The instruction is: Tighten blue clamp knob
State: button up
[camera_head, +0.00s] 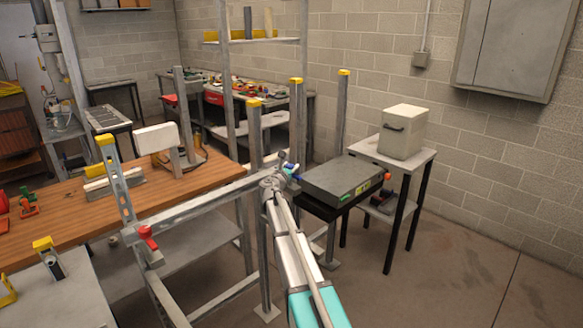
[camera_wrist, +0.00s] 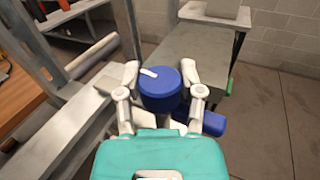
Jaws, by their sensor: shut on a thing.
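The blue clamp knob (camera_wrist: 160,91) is a round blue cap with a white mark on top. It sits between the two fingers of my gripper (camera_wrist: 162,100) in the wrist view, with a finger against each side. A second blue part (camera_wrist: 207,123) of the clamp shows below and to the right of the knob. In the head view my gripper (camera_head: 285,173) is at the metal frame, beside the grey box. Only a little blue (camera_head: 290,171) shows there, and the rest of the knob is hidden by my gripper.
A metal frame rail (camera_head: 200,205) runs to the left of my gripper and carries a red clamp knob (camera_head: 147,236). A grey flat box (camera_head: 343,180) lies close on the right. A wooden bench (camera_head: 75,205) stands left. Floor (camera_head: 450,265) is clear at right.

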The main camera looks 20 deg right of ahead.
jog(key=m+g+h, duration=0.1)
jog(key=g, duration=0.1)
jog(key=m+g+h, duration=0.1)
jog(key=m+g, duration=0.1)
jog(key=m+g+h, duration=0.1)
jog(key=shift+w+a+g+h, duration=0.2)
jog(key=shift+w+g+h, duration=0.1)
jog(key=shift+g, duration=0.1)
jog(key=shift+s+m+g+h, duration=0.15)
jog(key=shift+m+g+h, duration=0.55)
jog(key=shift+m+g, duration=1.5)
jog(key=shift+n+g, duration=0.3)
jog(key=shift+g, duration=0.1)
jog(key=o, duration=1.2)
jog(key=shift+a, duration=0.1)
jog(key=shift+s, duration=0.1)
jog(key=shift+s+a, duration=0.15)
jog(key=shift+a, duration=1.65)
jog(key=shift+s+a, duration=0.1)
jog(key=shift+a, duration=1.7)
